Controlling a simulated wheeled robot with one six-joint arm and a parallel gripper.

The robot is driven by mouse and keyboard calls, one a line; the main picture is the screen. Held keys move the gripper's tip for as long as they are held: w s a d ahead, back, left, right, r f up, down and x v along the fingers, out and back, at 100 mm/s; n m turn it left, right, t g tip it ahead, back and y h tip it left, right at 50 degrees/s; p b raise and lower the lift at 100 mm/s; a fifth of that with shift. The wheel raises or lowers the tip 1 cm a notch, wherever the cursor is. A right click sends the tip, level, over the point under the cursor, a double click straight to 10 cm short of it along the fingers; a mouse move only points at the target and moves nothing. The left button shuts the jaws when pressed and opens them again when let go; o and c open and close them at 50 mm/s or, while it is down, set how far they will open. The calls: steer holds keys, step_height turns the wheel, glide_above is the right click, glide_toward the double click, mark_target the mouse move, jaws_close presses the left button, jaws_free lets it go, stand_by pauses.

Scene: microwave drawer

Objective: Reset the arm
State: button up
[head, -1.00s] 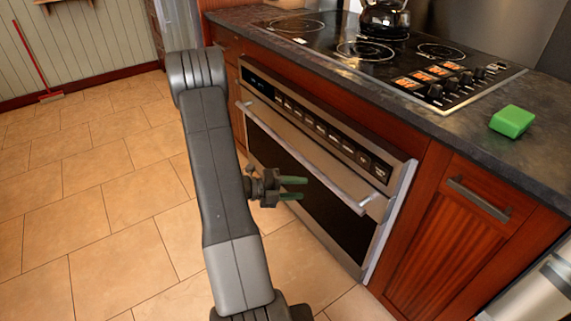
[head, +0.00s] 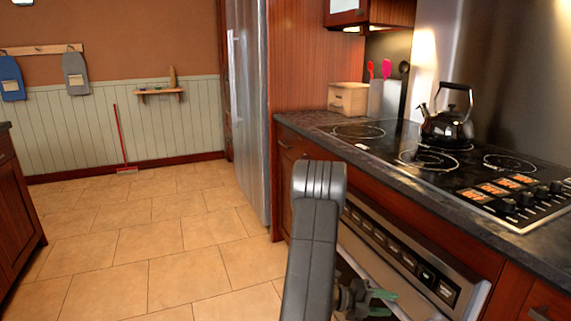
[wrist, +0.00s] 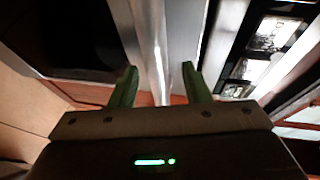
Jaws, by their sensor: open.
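My gripper (head: 382,302) shows at the lower edge of the head view, partly hidden behind my grey arm. Its two green fingers are apart with nothing between them. In the wrist view my gripper (wrist: 156,84) is open, with the fingers pointing at the front of the microwave drawer. The microwave drawer (head: 408,262) is under the counter, its lower part cut off by the picture edge and my arm. In the wrist view its metal front and handle (wrist: 155,45) show beyond the fingers; I cannot tell whether they touch.
The black cooktop (head: 440,165) with a kettle (head: 447,124) is above the drawer. A tall fridge (head: 248,110) stands beyond the counter. Tiled floor (head: 150,240) is open on the left, with a wooden cabinet (head: 18,210) at the far left edge.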

mark_target(394, 307)
steer(key=shift+d+f, duration=0.2)
steer(key=shift+d, duration=0.6)
steer(key=shift+d+f, duration=0.15)
steer(key=shift+d, duration=0.65)
steer(key=a+r+p, duration=0.3)
steer(key=a, duration=1.1)
steer(key=d+f+b, duration=0.1)
steer(key=d, duration=0.3)
steer(key=d+f+b, duration=0.1)
steer(key=d, duration=0.4)
steer(key=d+f+b, duration=0.1)
steer(key=d, duration=0.3)
steer(key=shift+s+d, duration=0.1)
steer(key=shift+d, duration=0.2)
steer(key=shift+f+b, duration=0.35)
steer(key=shift+b, duration=0.35)
steer(key=s+a+r+m+g+p, duration=0.1)
steer(key=a+p, duration=0.2)
steer(key=a, duration=1.2)
steer(key=shift+a+r+m, duration=0.35)
steer(key=shift+a+m, duration=0.05)
steer(key=shift+s, duration=0.1)
